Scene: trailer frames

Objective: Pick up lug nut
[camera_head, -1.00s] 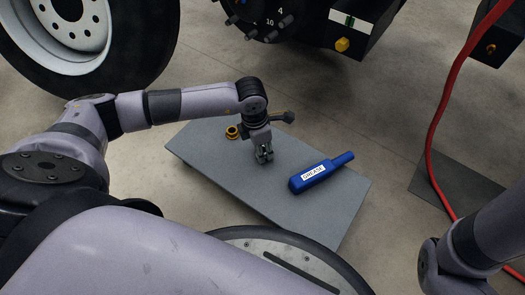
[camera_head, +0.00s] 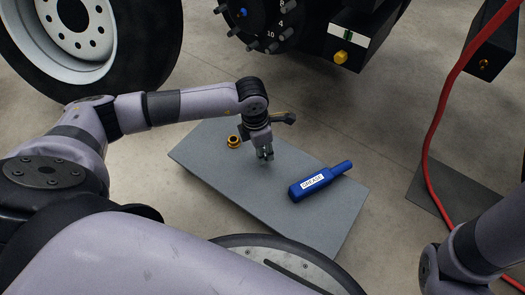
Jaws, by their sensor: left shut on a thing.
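My left gripper (camera_head: 265,154) points down over the grey board, near its middle. Its fingers are shut on a small grey thing, which looks like the lug nut; the fingers hide most of it. I cannot tell whether it touches the board. An orange-yellow ring-shaped part (camera_head: 234,142) sits on the board just left of the gripper. My right gripper is outside the view; only part of my right arm shows at the lower right.
The grey board (camera_head: 310,226) carries a blue grease bottle (camera_head: 318,181) right of the gripper. Behind are a wheel (camera_head: 95,75), a hub with studs (camera_head: 262,20) and a black box (camera_head: 345,45). A red hose (camera_head: 430,140) runs down the right side.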

